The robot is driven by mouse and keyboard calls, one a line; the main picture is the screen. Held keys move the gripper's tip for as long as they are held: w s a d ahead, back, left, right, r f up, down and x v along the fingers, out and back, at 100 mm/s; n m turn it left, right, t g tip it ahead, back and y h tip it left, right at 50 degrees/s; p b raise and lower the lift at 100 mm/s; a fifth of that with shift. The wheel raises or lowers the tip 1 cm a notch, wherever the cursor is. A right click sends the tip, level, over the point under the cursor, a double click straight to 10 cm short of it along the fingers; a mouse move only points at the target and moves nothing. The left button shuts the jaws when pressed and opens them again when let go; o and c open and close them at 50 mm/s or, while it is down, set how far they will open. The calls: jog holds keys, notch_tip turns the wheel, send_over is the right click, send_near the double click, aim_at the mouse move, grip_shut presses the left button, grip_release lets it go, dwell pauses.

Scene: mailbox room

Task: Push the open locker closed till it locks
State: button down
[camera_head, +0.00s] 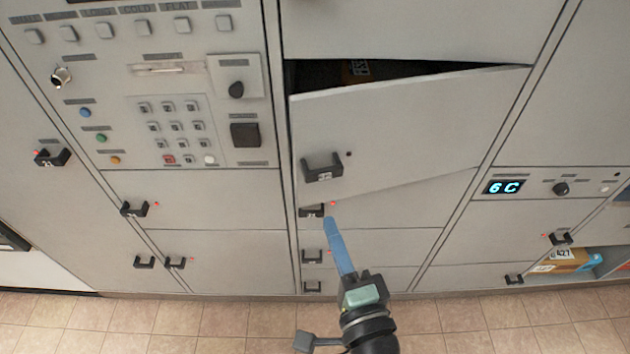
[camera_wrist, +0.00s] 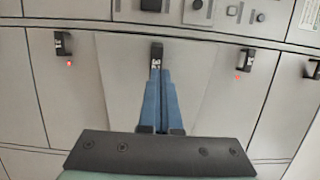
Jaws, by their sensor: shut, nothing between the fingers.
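The open locker door (camera_head: 410,130) is a light grey panel, hinged on its right side and standing ajar at its left. A dark gap shows above it, with a labelled brown item (camera_head: 357,68) inside. Its black handle (camera_head: 322,167) is near the left edge, beside a small dark dot. My gripper (camera_head: 329,222) has blue fingers pressed together and empty, just below the door's lower edge in the head view. In the wrist view the fingertips (camera_wrist: 160,74) point at a black handle (camera_wrist: 156,56) on a grey panel. Whether they touch it, I cannot tell.
Closed lockers with black handles and red lights surround the door. A control panel with a keypad (camera_head: 175,130) is at left. A display reading 6 C (camera_head: 504,187) is at right. An open compartment holds a box (camera_head: 562,260) at lower right. Tiled floor (camera_head: 230,318) lies below.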

aim_at(311, 177)
jog(key=p+x, duration=0.2)
jog(key=x, duration=0.7)
jog(key=shift+w+a, duration=0.1)
